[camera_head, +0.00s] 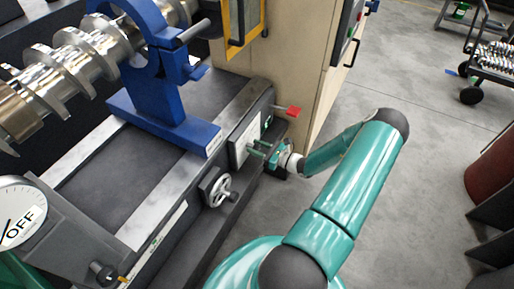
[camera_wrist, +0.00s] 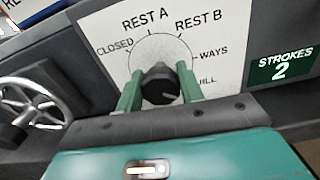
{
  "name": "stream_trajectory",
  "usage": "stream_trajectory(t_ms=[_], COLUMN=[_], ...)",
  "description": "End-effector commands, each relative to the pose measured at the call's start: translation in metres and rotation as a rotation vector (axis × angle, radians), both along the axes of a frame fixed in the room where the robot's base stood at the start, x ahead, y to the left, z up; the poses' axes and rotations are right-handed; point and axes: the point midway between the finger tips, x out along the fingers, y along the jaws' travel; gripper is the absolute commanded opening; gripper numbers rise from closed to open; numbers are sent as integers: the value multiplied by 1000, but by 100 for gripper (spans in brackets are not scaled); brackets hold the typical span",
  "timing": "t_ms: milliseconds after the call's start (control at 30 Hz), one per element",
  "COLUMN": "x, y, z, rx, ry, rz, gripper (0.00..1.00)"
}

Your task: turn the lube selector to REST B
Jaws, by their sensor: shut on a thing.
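The lube selector is a dark round knob (camera_wrist: 160,82) on a white plate (camera_wrist: 215,68) in the wrist view. The plate reads CLOSED, REST A, REST B and WAYS around a dial circle, plus a lower right label partly hidden by my finger, ending in "ILL". A short pale mark on the knob seems to point toward the lower right, not up at REST B. My gripper (camera_wrist: 158,90) has its green fingers on both sides of the knob, shut on it. In the head view my gripper (camera_head: 264,152) is at the white plate (camera_head: 240,142) on the machine's side.
A handwheel (camera_wrist: 32,102) is left of the plate, also in the head view (camera_head: 219,190). A green "STROKES 2" sign (camera_wrist: 281,66) is to the right. A red lever (camera_head: 288,111) sticks out above my gripper. A tan cabinet (camera_head: 290,75) stands behind; floor to the right is open.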

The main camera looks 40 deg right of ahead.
Motion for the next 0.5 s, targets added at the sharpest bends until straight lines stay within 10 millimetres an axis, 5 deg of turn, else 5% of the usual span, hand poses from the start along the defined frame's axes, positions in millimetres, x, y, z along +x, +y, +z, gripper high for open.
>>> stream_trajectory(t_ms=[500], x=[-1], y=[1], z=[-1], rx=[-431], ry=[-151], rz=[-1], gripper=[15])
